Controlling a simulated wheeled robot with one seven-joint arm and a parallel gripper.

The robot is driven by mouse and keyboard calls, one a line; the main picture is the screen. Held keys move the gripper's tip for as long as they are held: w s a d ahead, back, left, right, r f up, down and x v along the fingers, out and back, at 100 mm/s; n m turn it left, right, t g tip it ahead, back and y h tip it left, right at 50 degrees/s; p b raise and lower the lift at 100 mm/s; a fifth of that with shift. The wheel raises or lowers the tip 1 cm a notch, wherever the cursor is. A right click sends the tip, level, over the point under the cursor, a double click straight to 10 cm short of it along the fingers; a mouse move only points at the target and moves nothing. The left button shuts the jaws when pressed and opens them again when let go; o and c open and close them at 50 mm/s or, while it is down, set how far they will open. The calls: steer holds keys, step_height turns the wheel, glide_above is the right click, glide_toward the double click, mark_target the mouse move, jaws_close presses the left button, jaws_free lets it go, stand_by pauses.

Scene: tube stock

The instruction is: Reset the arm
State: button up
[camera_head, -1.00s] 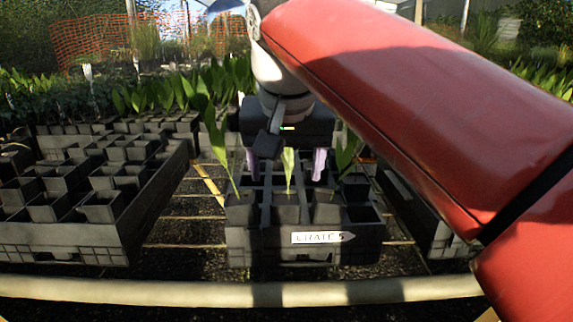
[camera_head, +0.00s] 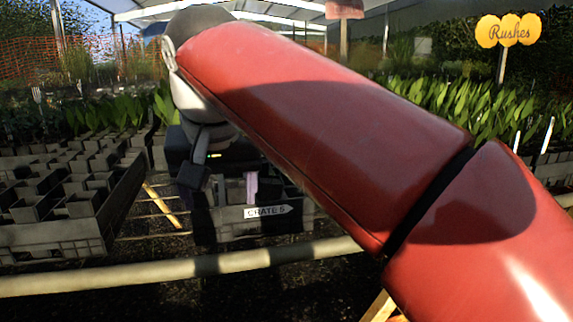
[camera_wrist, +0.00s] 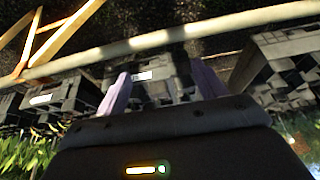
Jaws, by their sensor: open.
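My gripper (camera_head: 235,185) is in front of and over the dark crate labelled CRATE 5 (camera_head: 290,226) in the head view. One purple finger shows there; the other cannot be made out. The wrist view shows both purple fingers of my gripper (camera_wrist: 160,72) spread apart, with nothing between them. That view is upside down, and a labelled crate (camera_wrist: 165,97) shows beyond the fingers.
A large crate of square pots (camera_head: 50,240) stands to the left. A pale rail (camera_head: 110,280) runs across the front. Rows of green plants (camera_head: 450,100) stand behind, with a yellow Rushes sign (camera_head: 508,31) at the back right.

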steer(key=s+d+f+m, duration=0.1)
steer(key=s+d+f, duration=0.2)
steer(key=d+f, duration=0.5)
steer(key=s+d+f, duration=0.4)
steer(key=d+f, duration=0.4)
steer(key=s+d+f+m+t+h, duration=0.1)
steer(key=s+d+f, duration=0.3)
steer(key=d+f, duration=0.4)
steer(key=shift+d+m, duration=0.3)
steer(key=shift+d, duration=0.2)
